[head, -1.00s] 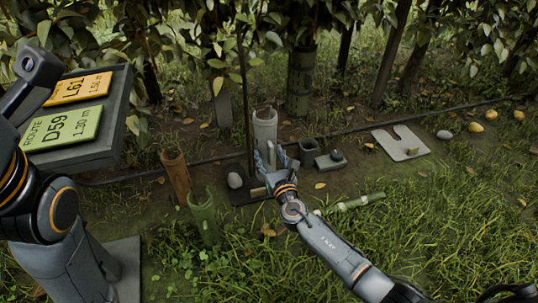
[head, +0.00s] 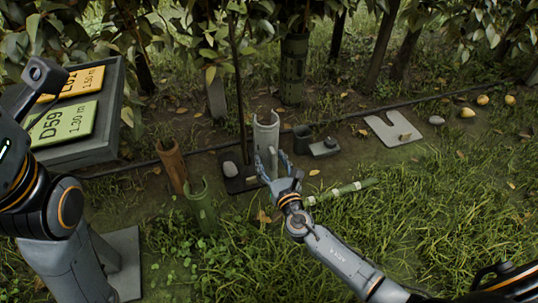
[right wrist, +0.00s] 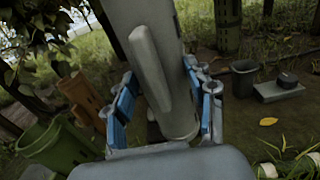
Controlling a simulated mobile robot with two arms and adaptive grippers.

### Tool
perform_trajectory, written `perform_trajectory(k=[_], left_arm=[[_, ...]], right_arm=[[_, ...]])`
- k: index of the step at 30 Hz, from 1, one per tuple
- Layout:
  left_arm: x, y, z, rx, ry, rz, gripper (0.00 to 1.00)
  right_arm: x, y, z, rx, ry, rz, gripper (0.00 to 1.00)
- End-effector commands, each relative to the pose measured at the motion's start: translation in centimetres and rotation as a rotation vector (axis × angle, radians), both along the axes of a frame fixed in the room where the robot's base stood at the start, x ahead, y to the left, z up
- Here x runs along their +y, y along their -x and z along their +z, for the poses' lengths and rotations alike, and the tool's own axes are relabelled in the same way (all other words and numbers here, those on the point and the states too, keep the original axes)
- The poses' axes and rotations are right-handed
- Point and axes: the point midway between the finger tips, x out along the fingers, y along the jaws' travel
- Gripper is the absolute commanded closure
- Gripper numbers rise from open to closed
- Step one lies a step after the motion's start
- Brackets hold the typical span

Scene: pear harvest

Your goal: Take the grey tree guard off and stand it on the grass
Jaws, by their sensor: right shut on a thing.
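The grey tree guard (head: 266,132) is a pale, upright half-open tube with a raised bar on its side. It stands just right of the thin dark trunk (head: 239,95), apart from it in the head view. My right gripper (head: 279,164) is shut on the guard. In the right wrist view the guard (right wrist: 183,112) sits between the blue finger pads (right wrist: 163,104). I cannot tell whether its foot touches the ground. My left arm shows at the left edge, but its gripper is not in view.
A brown guard (head: 172,165) and a green guard (head: 202,208) stand left of my gripper. A dark mat (head: 243,184) bears a pale stone (head: 230,168). A dark cup (head: 302,138) and slotted board (head: 393,130) lie right. Open grass (head: 430,205) spreads at the right.

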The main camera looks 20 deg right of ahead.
Motion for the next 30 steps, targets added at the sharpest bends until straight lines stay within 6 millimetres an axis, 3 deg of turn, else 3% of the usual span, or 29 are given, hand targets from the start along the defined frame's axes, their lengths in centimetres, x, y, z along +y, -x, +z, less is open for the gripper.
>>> perform_trajectory(k=[18, 30], left_arm=[[0.0, -0.7, -0.3, 0.028, -0.001, 0.001, 0.60], [0.1, -0.8, -0.3, 0.031, 0.006, -0.002, 0.60]], right_arm=[[-0.1, 4.1, 0.1, -0.001, 0.000, 0.001, 0.79], [-0.2, 4.7, 0.1, -0.002, 0.000, 0.000, 0.79]])
